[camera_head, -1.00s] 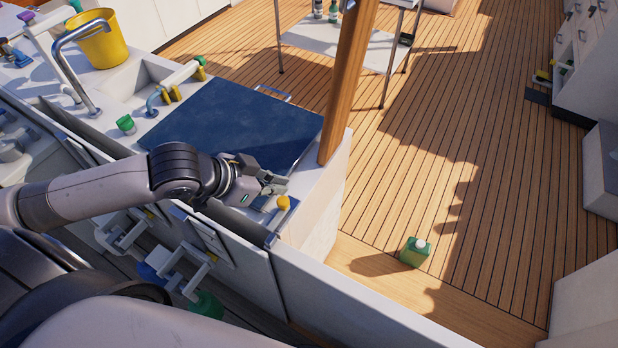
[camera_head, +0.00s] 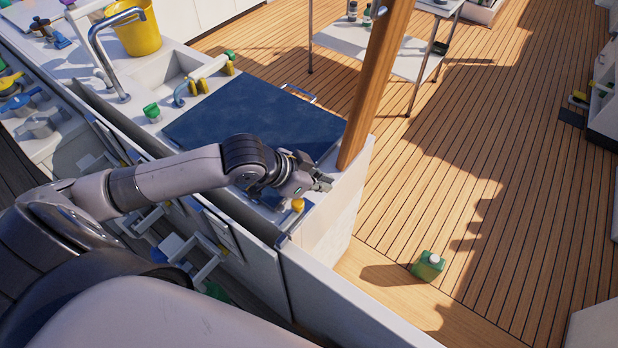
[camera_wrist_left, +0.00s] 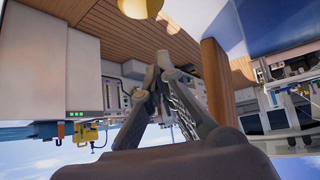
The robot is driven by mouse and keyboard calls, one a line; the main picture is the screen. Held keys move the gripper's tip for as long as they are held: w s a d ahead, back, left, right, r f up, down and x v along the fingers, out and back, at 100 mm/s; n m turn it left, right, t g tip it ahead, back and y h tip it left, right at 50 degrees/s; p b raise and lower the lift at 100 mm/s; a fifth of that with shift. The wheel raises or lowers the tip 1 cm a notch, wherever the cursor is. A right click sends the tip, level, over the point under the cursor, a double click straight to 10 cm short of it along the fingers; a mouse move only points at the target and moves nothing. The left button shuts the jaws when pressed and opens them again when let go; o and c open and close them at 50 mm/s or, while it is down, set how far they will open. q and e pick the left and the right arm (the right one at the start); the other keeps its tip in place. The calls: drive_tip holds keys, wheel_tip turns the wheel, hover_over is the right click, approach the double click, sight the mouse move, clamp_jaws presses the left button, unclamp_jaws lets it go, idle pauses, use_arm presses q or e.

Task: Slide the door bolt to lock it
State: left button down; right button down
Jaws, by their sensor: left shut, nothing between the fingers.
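A small yellow knob (camera_head: 298,205) stands at the near right corner of the white counter; it may be the bolt's handle, but no bolt bar or catch can be made out. A dark blue flat hatch panel (camera_head: 255,118) lies on the counter behind it. My left gripper (camera_head: 324,184) is shut and empty, just above and to the right of the knob in the head view, apparently apart from it. In the left wrist view the fingertips (camera_wrist_left: 165,64) meet with nothing between them, and a yellow rounded thing (camera_wrist_left: 140,8) is cut off at the top edge. My right gripper is not seen.
A wooden post (camera_head: 374,90) rises close behind my left gripper. A white wall edge (camera_head: 340,300) runs along the near side. A green jug (camera_head: 428,266) stands on the wooden floor at right. A yellow bucket (camera_head: 138,35) and tap stand at the far left.

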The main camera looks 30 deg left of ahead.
sight(298, 206)
use_arm(q)
drive_tip(key=shift+s+a+f+p, duration=0.25)
drive_tip(key=shift+s+a, duration=0.25)
drive_tip(key=shift+s, duration=0.25)
drive_tip(key=shift+s+a+f+p, duration=0.15)
drive_tip(key=shift+s+a+f, duration=0.25)
drive_tip(key=shift+s, duration=0.3)
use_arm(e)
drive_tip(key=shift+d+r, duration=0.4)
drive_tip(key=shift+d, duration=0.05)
